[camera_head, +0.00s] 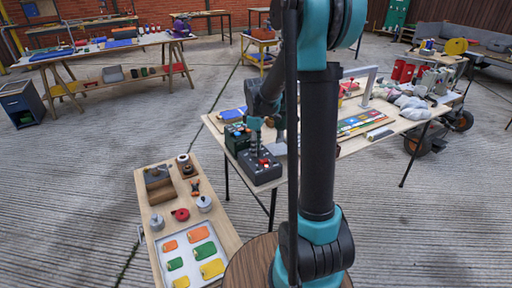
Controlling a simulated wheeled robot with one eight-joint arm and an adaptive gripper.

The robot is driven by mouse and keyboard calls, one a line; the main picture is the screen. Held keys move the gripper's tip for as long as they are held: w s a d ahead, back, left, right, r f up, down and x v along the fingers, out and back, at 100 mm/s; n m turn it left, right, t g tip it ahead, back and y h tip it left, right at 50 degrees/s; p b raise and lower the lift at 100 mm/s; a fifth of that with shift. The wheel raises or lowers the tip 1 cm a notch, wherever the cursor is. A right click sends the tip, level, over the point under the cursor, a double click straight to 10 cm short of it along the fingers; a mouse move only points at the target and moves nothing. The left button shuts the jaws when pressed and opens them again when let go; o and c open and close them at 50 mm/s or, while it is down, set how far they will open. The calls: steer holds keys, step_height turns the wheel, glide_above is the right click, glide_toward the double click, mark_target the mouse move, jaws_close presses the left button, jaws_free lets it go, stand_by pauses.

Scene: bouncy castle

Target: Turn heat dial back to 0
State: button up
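A dark grey box-shaped unit (260,170) with small red parts on its top stands near the left end of the middle wooden table. I cannot make out a heat dial or any 0 mark on it at this size. My gripper (262,150) is at the end of my black and teal arm, pointing down at or just above this unit. Its fingers are small and dark against the unit, so I cannot tell whether they touch it or are open.
A low wooden board (222,214) with a tray of colored tags stands at front left.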

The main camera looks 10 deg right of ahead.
steer(key=shift+o, duration=0.5)
step_height(320, 180, up, 12)
stand_by(0.4)
steer(key=shift+s, duration=0.1)
steer(key=s+d+f+m+t, duration=0.1)
steer(key=s+f+m+t, duration=0.1)
steer(key=s+f+m, duration=0.4)
steer(key=s+d+f+m+t, duration=0.2)
steer(key=s+f+m, duration=0.4)
steer(key=s, duration=1)
steer(key=shift+d+f+m, duration=0.2)
steer(key=shift+f+m, duration=0.2)
steer(key=shift+f, duration=0.45)
